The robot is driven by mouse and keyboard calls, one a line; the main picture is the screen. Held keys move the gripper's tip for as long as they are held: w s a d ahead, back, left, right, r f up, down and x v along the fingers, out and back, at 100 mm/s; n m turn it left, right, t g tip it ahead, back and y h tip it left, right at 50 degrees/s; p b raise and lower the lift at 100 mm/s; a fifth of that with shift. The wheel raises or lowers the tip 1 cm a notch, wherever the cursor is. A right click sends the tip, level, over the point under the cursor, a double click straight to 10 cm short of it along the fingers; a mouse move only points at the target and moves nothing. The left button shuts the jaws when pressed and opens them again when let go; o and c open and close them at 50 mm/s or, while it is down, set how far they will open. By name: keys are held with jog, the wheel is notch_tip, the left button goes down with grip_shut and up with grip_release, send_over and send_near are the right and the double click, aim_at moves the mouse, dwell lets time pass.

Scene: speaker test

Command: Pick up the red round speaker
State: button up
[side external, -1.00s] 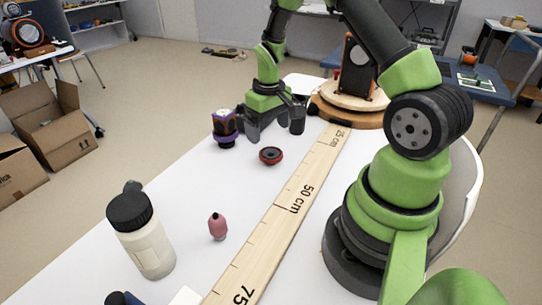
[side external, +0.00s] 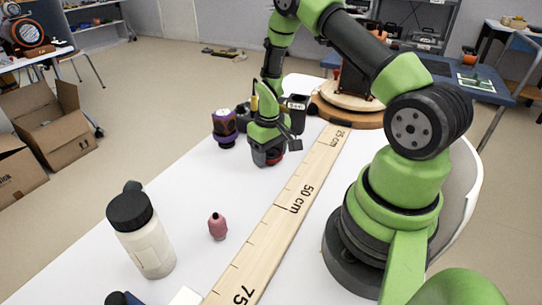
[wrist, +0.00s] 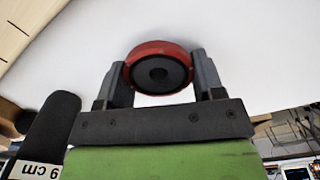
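The red round speaker (wrist: 174,50) has a red rim and a dark face with a round centre. In the wrist view it lies between the two fingertips of my gripper (wrist: 160,72), very close to both or touching them. In the side view my gripper (side external: 277,155) is down at the white table around the speaker and hides most of it. Only a bit of red (side external: 284,158) shows there. I cannot tell whether the fingers press on the speaker.
A purple and black object (side external: 225,128) stands close left of my gripper. Dark items stand just behind it. A wooden ruler (side external: 300,195) runs along the right. A pink bottle (side external: 218,227) and a white black-capped bottle (side external: 148,245) stand nearer the camera, with clear table between.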

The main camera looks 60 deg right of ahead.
jog(key=c, duration=0.4)
jog(key=shift+r, duration=0.15)
jog(key=shift+c, duration=0.2)
